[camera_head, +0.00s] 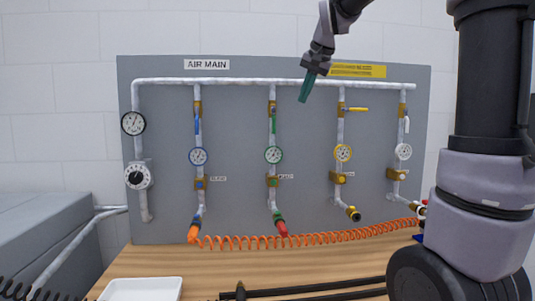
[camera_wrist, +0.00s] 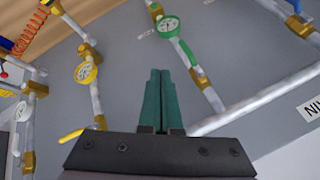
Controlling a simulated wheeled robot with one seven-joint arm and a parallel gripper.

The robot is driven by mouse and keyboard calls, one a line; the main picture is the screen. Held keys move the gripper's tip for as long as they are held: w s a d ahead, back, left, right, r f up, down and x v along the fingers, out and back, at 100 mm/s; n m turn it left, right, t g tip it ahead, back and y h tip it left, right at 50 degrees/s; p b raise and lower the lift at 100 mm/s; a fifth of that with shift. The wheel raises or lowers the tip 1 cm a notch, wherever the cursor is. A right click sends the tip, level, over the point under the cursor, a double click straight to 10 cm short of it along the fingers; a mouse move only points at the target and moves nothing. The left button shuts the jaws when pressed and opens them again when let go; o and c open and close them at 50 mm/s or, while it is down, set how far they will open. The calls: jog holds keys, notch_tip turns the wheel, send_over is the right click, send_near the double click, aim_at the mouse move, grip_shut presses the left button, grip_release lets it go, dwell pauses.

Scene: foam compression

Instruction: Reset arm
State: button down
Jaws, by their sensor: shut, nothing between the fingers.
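My gripper (camera_head: 304,98) is in front of the upper part of the grey panel (camera_head: 240,110), close to the top white pipe and right of the green branch. Its green fingers are shut and empty, pointing down. In the wrist view my gripper (camera_wrist: 161,75) shows its two fingers together. The green gauge (camera_wrist: 168,27) and green valve handle lie beyond the fingertips. The yellow gauge (camera_wrist: 86,72) and yellow handle (camera_wrist: 71,136) are to their left. I cannot tell the exact gap between my fingers and the panel.
An orange coiled hose (camera_head: 330,237) runs along the panel's foot. A white tray (camera_head: 142,289) and black rods (camera_head: 320,289) lie on the wooden table (camera_head: 200,262). A grey box (camera_head: 40,235) stands at left. A yellow label (camera_head: 358,71) is near my gripper.

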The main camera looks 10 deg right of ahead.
jog(key=s+d+f, duration=0.1)
jog(key=s+f, duration=0.3)
jog(key=s, duration=0.4)
jog(key=s+d+f, duration=0.1)
jog(key=s+f, duration=0.4)
jog(key=s, duration=0.4)
jog(key=s+d+f+n, duration=0.1)
jog(key=s+f, duration=0.4)
jog(key=s, duration=0.3)
jog(key=shift+s, duration=0.4)
jog(key=shift+f, duration=0.1)
